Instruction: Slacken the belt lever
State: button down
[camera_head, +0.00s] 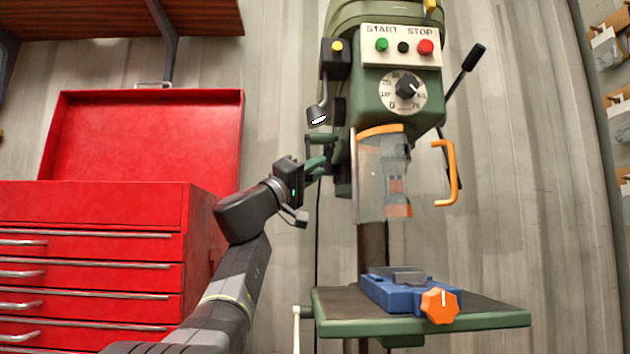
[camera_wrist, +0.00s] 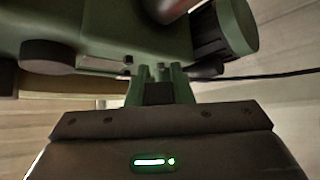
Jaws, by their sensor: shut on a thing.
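The green drill press (camera_head: 436,98) stands right of centre in the head view. Its green body (camera_wrist: 110,35) fills the upper part of the wrist view. My gripper (camera_head: 318,163) reaches to the left side of the press head, below the small lamp. Its green fingers (camera_wrist: 160,76) are shut on a small part at the machine's side, which I take to be the belt lever. That part is almost wholly hidden by the fingers in both views, so I cannot tell its angle.
A clear guard (camera_head: 375,185) with an orange edge and an orange handle (camera_head: 447,172) are right of my gripper. A blue vise (camera_head: 390,292) sits on the press table (camera_head: 480,318). A red tool cabinet (camera_head: 90,240) stands left. A black-knobbed lever (camera_head: 467,68) sticks out at right.

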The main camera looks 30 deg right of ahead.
jog(key=shift+w+d+f+m+g+h+b, duration=0.2)
jog(key=shift+w+f+m+g+b, duration=0.2)
jog(key=shift+m+b, duration=0.2)
jog(key=shift+w+d+f+m+g+h+b, duration=0.25)
jog(key=shift+f+m+g+b, duration=0.1)
jog(key=shift+m+g+b, duration=0.2)
jog(key=shift+m, duration=0.25)
jog(key=c, duration=1.3)
grip_release()
jog(key=shift+w, duration=0.1)
jog(key=shift+r, duration=0.1)
jog(key=shift+r, duration=0.1)
notch_tip(320, 180, up, 10)
jog(key=p, duration=0.7)
jog(key=shift+a+p, duration=0.1)
jog(key=shift+p, duration=0.25)
